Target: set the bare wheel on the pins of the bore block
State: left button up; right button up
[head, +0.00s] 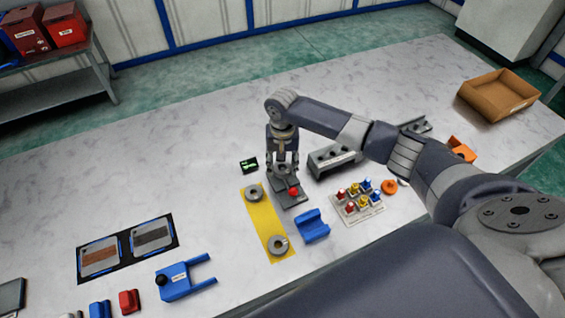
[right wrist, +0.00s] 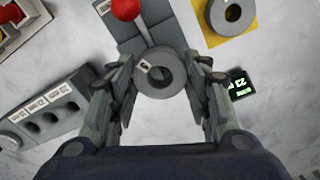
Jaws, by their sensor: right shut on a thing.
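My right gripper (head: 283,172) points down over a grey clamp fixture with a red knob (head: 293,191). In the right wrist view the gripper (right wrist: 160,85) is shut on a grey wheel (right wrist: 173,84), a thick ring with a small light label. The wheel overlaps the fixture's near part; I cannot tell whether it touches it. A grey block with a row of dark bores (right wrist: 48,118), likely the bore block, lies left in that view and right of the gripper in the head view (head: 335,158). I cannot make out its pins. My left gripper is not in view.
A yellow mat (head: 264,220) carries two grey wheels (head: 254,192) (head: 278,245). A small display (head: 249,165) stands close by the gripper. A blue cradle (head: 312,227) and a tray of coloured knobs (head: 358,203) stand nearer. The table's left middle is clear.

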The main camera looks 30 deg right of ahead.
jog(key=shift+f+p, duration=0.2)
jog(key=shift+p, duration=0.15)
dwell(0.6)
jog(key=shift+f+b, duration=0.4)
jog(key=shift+f, duration=0.7)
dwell(0.9)
jog(key=o, duration=1.4)
notch_tip(320, 180, up, 7)
jog(key=p, duration=0.8)
